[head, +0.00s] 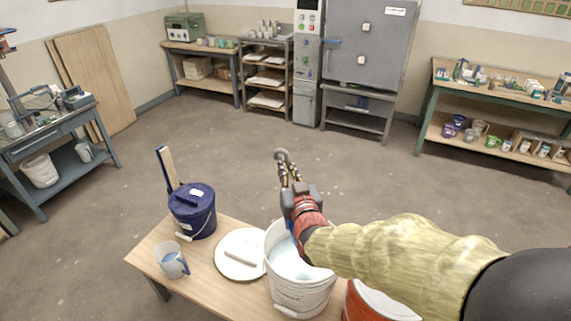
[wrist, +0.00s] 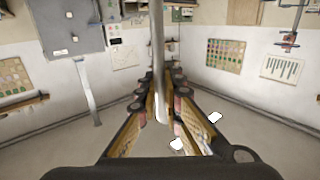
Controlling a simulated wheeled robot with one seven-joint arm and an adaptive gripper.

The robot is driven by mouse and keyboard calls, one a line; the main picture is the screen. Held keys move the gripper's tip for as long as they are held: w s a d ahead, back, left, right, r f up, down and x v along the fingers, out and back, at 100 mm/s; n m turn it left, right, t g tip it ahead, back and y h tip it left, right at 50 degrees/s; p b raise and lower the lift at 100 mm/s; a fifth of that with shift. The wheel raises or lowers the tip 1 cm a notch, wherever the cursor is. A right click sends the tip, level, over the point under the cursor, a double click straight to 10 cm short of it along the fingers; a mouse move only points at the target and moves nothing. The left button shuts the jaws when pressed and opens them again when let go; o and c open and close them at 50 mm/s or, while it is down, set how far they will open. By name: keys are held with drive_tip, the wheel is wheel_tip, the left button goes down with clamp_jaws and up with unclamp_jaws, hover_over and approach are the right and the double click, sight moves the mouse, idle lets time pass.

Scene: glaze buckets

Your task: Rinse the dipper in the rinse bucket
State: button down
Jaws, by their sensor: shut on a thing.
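My gripper (head: 289,178) is shut on the grey metal handle of the dipper (head: 281,154), whose hooked top end rises above the fingers. In the wrist view the handle (wrist: 158,45) runs upright between the fingers (wrist: 160,98). The dipper's lower end is hidden behind my gripper and arm, so I cannot tell whether it is in a bucket. A white bucket (head: 300,296) with pale blue liquid stands at the table's front, just below my gripper in the head view. I take it to be the rinse bucket.
On the wooden table (head: 150,248) are a lidded dark blue bucket (head: 193,213), a jug (head: 172,262) and a round white lid (head: 226,264) with a pale block on it. An orange bucket (head: 358,304) stands right, partly under my arm. The floor beyond is clear.

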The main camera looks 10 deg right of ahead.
drive_tip(key=w+d+f+b, duration=0.1)
drive_tip(key=f+b, duration=0.2)
drive_tip(key=f, duration=0.9)
drive_tip(key=w+f+g+b, duration=0.1)
drive_tip(key=f+b, duration=0.3)
drive_tip(key=f, duration=0.8)
drive_tip(key=shift+w+d+f+m, duration=0.35)
drive_tip(key=shift+w+f+m, duration=0.05)
drive_tip(key=shift+w, duration=0.4)
drive_tip(key=shift+w+a+r, duration=0.1)
idle(2.4)
